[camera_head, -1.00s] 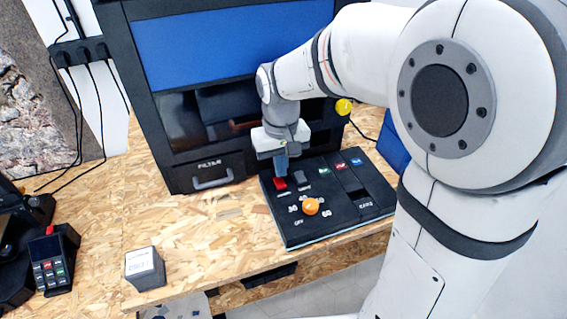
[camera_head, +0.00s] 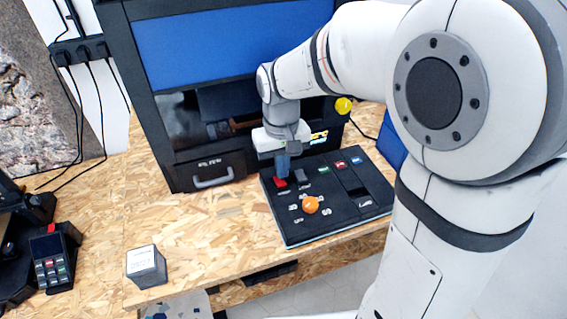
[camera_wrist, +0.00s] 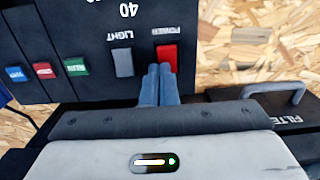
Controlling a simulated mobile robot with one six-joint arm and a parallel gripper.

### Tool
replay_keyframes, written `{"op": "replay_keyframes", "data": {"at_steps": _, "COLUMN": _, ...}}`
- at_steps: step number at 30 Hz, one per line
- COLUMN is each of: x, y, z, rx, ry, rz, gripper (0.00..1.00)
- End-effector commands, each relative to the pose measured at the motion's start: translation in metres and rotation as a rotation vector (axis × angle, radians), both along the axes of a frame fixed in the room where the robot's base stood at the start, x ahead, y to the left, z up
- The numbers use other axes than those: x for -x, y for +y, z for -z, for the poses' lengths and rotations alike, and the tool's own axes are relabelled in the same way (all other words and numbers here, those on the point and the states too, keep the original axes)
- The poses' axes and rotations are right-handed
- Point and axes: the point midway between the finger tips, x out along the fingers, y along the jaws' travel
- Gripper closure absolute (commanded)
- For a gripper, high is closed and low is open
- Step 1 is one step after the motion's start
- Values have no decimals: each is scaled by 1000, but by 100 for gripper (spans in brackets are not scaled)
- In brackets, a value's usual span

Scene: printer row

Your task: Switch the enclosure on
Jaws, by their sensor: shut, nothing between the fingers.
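The enclosure (camera_head: 172,65) is a large black cabinet with a blue upper panel and a dark window. A black control panel (camera_head: 355,225) lies in front of it. In the head view my gripper (camera_head: 282,175) points down there. I cannot tell whether the fingertips press the switch.
A grey LIGHT switch (camera_wrist: 123,62) sits beside the red one. An orange knob (camera_head: 310,205) and coloured buttons (camera_wrist: 43,70) are on the same panel. A filter drawer handle (camera_head: 212,181) juts out nearby. A small box (camera_head: 147,267) stands at the table's front.

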Motion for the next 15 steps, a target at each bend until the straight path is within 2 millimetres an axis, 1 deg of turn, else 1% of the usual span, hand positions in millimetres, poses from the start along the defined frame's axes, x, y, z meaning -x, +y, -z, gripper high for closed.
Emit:
{"op": "replay_keyframes", "data": {"at_steps": 5, "x": 6, "y": -2, "z": -3, "rx": 0, "ry": 0, "rz": 0, "gripper": 100}}
{"op": "replay_keyframes", "data": {"at_steps": 15, "x": 6, "y": -2, "z": -5, "rx": 0, "ry": -1, "rz": 0, "gripper": 100}}
